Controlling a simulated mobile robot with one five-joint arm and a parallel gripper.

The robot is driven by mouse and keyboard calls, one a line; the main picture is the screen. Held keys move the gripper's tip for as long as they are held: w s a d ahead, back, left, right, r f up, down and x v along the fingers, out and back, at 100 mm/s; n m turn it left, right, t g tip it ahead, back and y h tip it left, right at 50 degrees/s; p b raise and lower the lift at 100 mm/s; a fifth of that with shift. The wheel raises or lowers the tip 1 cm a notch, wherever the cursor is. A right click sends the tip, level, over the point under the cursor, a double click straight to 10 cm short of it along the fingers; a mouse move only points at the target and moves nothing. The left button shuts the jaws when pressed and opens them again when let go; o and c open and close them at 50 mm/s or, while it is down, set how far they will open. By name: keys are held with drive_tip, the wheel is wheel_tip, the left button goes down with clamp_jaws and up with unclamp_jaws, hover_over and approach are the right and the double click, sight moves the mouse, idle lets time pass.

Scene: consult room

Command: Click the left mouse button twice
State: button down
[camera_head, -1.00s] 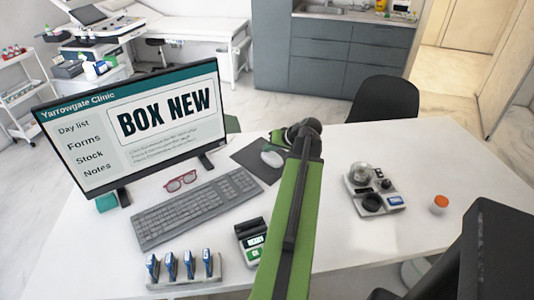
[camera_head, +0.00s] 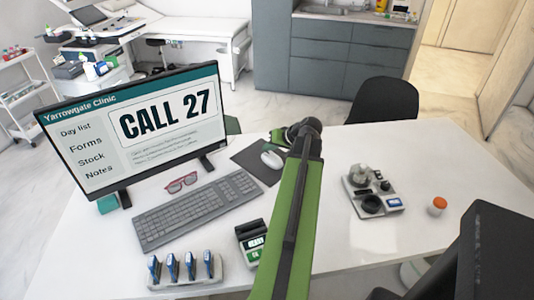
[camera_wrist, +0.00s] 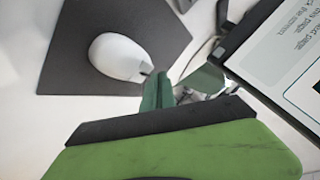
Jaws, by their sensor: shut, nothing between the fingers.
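The white mouse (camera_head: 271,160) sits on a dark grey mouse pad (camera_head: 247,158) beside the keyboard in the head view. In the wrist view the mouse (camera_wrist: 116,56) lies on the pad (camera_wrist: 63,72), with a small dark part at its end nearest my gripper. My gripper (camera_wrist: 158,91) is shut and empty, its tip close to that end of the mouse; I cannot tell whether they touch. In the head view my arm hides most of the gripper. The monitor (camera_head: 88,166) reads "CALL 27" in large letters.
Left of the mouse are a grey keyboard (camera_head: 198,210) and red glasses (camera_head: 181,183). A rack of blue devices (camera_head: 206,278) and a card terminal (camera_head: 249,241) stand at the front. A grey device tray (camera_head: 367,203) and an orange-capped bottle (camera_head: 437,206) are at right.

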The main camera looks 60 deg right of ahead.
wheel_tip(320, 180, up, 5)
drive_tip(key=p, duration=0.5)
idle(2.4)
wheel_tip(320, 180, up, 4)
drive_tip(key=p, duration=0.4)
hover_over(269, 156)
drive_tip(key=shift+w+f, duration=0.1)
drive_tip(key=shift+f, duration=0.05)
wheel_tip(269, 156, down, 9)
drive_tip(key=b, duration=0.9)
idle(1.4)
drive_tip(key=shift+f+b, duration=0.3)
drive_tip(key=shift+b, duration=0.1)
